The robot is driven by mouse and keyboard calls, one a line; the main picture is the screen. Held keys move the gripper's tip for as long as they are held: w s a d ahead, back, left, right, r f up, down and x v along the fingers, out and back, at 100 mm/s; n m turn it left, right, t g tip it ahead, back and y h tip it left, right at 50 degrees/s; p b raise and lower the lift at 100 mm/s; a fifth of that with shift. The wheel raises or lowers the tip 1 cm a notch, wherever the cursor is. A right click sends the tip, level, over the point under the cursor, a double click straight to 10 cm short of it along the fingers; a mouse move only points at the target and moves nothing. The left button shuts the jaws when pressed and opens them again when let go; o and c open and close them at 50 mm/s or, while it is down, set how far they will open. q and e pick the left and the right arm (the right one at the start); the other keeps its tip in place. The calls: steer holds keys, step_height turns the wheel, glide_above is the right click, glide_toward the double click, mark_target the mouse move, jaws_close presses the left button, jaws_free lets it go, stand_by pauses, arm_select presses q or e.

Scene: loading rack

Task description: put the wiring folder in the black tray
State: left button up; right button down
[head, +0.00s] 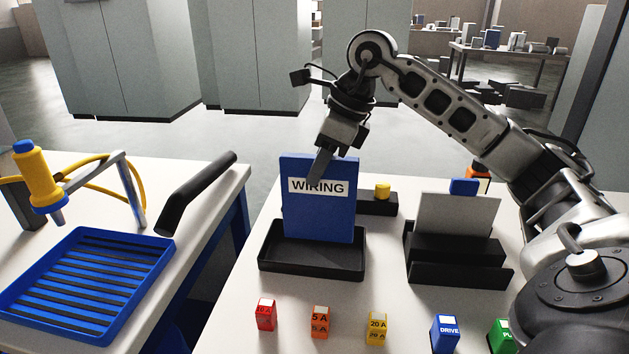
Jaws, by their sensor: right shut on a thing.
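The wiring folder (318,215) is blue with a white label reading WIRING. It stands upright in the head view, its lower edge within the outline of the black tray (312,272). Whether that edge touches the tray floor I cannot tell. My right gripper (321,168) reaches down from above and is shut on the folder near its top edge. My left gripper is not in view.
A black rack (458,272) holding a pale panel stands to the right. Coloured blocks, including a red one (266,315), line the front of the table. A yellow knob (382,190) is behind the folder. A blue tray (88,285) and yellow tool (38,180) are on the left table.

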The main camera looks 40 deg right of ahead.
steer(key=shift+w+d+f, duration=0.1)
steer(key=shift+w+f, duration=0.1)
steer(key=shift+f, duration=0.55)
steer(key=shift+w+a+f, duration=0.1)
steer(key=shift+w+f, duration=0.15)
steer(key=shift+f, duration=0.45)
steer(key=shift+w+d+f, duration=0.1)
steer(key=shift+w+f, duration=0.1)
steer(key=shift+f, duration=0.65)
steer(key=shift+f, duration=0.15)
steer(key=c, duration=1.3)
jaws_free()
steer(key=shift+o, duration=0.2)
steer(key=v, duration=1.2)
steer(key=shift+r+p, duration=0.25)
steer(key=shift+p, duration=0.05)
